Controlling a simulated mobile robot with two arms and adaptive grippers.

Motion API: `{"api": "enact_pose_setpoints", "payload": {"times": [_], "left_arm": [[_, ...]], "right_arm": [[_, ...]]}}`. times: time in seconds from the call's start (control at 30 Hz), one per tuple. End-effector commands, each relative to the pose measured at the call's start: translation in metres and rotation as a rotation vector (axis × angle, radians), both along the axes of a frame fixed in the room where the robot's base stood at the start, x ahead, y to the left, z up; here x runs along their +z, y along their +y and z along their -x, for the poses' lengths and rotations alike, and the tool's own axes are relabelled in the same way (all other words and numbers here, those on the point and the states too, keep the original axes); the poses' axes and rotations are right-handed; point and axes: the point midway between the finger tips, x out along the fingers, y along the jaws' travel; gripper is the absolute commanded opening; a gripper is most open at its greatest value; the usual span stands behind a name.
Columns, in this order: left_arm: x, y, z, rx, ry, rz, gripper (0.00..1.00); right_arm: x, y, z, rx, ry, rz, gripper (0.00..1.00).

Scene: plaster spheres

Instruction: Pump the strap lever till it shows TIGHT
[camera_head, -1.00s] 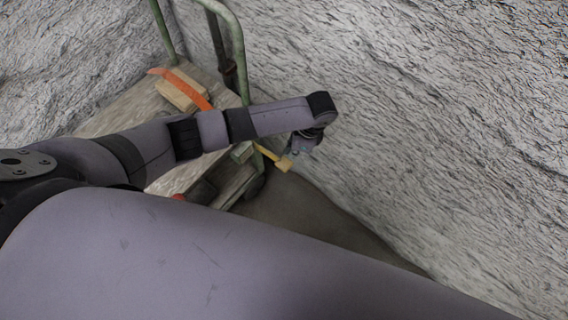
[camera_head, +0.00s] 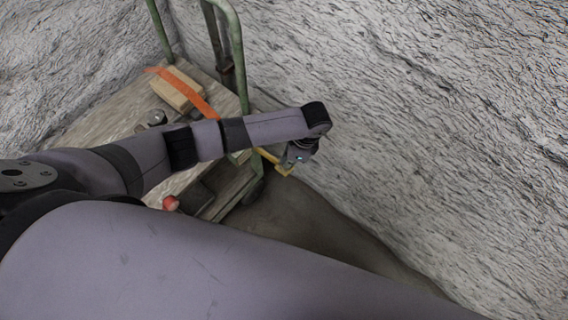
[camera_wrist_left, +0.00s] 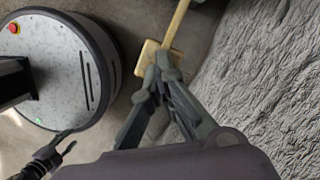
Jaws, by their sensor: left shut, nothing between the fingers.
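The strap lever is a yellow bar with a square end pad; in the head view its bar (camera_head: 267,155) sticks out low beside the cart's corner, and in the left wrist view its pad (camera_wrist_left: 147,68) lies behind the fingertips. My left gripper (camera_head: 299,157) is at the pad's end in the head view. In the left wrist view its fingers (camera_wrist_left: 164,63) are shut with nothing between them and overlap the pad; I cannot tell whether they touch it. An orange strap (camera_head: 190,93) crosses a wooden block. No TIGHT marking is readable. My right gripper (camera_wrist_left: 62,143) shows small, with its fingers apart.
A cart with a worn wooden deck (camera_head: 103,120) and a green tube rail (camera_head: 240,60) stands in a corner of rough pale walls (camera_head: 420,110). The wall is close to the right of my left gripper. A red-ended piece (camera_head: 170,203) shows at the deck's near side.

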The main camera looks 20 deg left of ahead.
Motion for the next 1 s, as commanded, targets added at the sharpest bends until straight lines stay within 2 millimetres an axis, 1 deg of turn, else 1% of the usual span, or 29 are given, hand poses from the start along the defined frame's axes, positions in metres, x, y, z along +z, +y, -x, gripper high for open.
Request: {"api": "enact_pose_setpoints", "payload": {"times": [0.03, 0.1, 0.2, 0.27, 0.7, 0.77, 0.9, 1.0], "left_arm": [[-0.011, 0.001, 0.001, 0.002, 0.003, -0.002, 0.0], [-0.02, 0.001, 0.001, 0.001, 0.002, -0.001, 0.0], [-0.03, 0.001, 0.001, 0.002, 0.002, -0.003, 0.0], [-0.032, 0.002, 0.0, 0.003, 0.001, -0.004, 0.0], [-0.031, 0.001, 0.0, 0.003, 0.001, -0.005, 0.0], [-0.029, -0.003, -0.001, 0.002, 0.0, -0.003, 0.0], [-0.023, -0.021, -0.006, 0.001, 0.001, -0.001, 0.0], [-0.021, -0.028, -0.008, 0.001, 0.001, -0.001, 0.0]], "right_arm": [[-0.007, 0.001, 0.0, 0.0, 0.0, -0.001, 0.4], [-0.012, 0.001, 0.0, 0.0, 0.0, -0.001, 0.4], [-0.017, 0.001, 0.0, 0.0, 0.0, -0.001, 0.4], [-0.018, 0.001, 0.0, 0.0, 0.0, -0.001, 0.4], [-0.016, 0.001, 0.0, 0.0, 0.0, -0.001, 0.4], [-0.015, 0.001, 0.0, 0.0, 0.0, -0.001, 0.4], [-0.01, 0.0, 0.0, 0.0, 0.0, 0.0, 0.4], [-0.009, 0.0, 0.0, 0.0, 0.0, 0.0, 0.4]]}}
